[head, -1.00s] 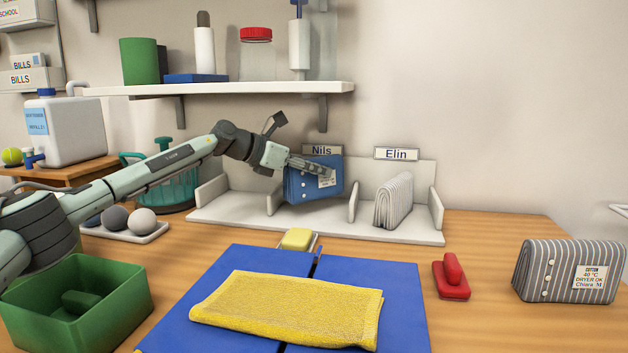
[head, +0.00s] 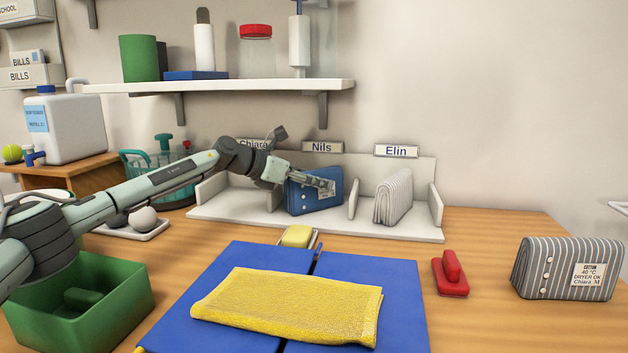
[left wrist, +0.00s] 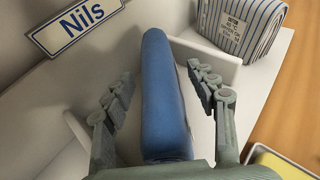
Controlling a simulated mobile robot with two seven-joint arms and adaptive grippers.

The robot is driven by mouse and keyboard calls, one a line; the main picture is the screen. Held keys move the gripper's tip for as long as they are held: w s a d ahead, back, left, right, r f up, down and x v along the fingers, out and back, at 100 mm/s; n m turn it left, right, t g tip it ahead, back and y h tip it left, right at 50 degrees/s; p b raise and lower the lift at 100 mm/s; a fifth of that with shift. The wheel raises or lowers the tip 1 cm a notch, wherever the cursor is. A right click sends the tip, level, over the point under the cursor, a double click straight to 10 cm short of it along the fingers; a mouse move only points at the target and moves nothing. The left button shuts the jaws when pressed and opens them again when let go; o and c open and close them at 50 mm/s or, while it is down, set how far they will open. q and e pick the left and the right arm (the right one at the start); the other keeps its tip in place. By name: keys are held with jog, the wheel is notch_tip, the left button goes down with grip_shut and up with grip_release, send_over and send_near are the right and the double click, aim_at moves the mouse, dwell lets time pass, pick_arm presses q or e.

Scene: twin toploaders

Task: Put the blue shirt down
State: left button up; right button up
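The folded blue shirt (head: 305,198) stands upright in the compartment under the Nils label (head: 322,147), on the white divided rack (head: 415,233). Its base appears to touch the rack floor. My left gripper (head: 326,186) reaches it from the left. In the left wrist view, the blue shirt (left wrist: 165,95) stands between the two fingers of my left gripper (left wrist: 160,92). A gap shows on both sides, so the fingers are open around the shirt and apart from it. My right gripper is not in view.
A light striped shirt (head: 394,197) stands in the Elin compartment to the right. A low divider (head: 353,200) separates the two. The Chiara label (head: 252,145) is partly behind my arm. A yellow towel (head: 290,308) lies on the blue board (head: 385,275). A shelf (head: 230,88) hangs above.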

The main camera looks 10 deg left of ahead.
pick_arm(q)
jog(key=shift+r, duration=0.1)
jog(key=shift+s+a+r, duration=0.1)
jog(key=shift+a, duration=0.1)
jog(key=b+v, duration=0.1)
jog(key=v, duration=1)
jog(key=shift+s+b, duration=0.3)
jog(key=shift+b, duration=0.1)
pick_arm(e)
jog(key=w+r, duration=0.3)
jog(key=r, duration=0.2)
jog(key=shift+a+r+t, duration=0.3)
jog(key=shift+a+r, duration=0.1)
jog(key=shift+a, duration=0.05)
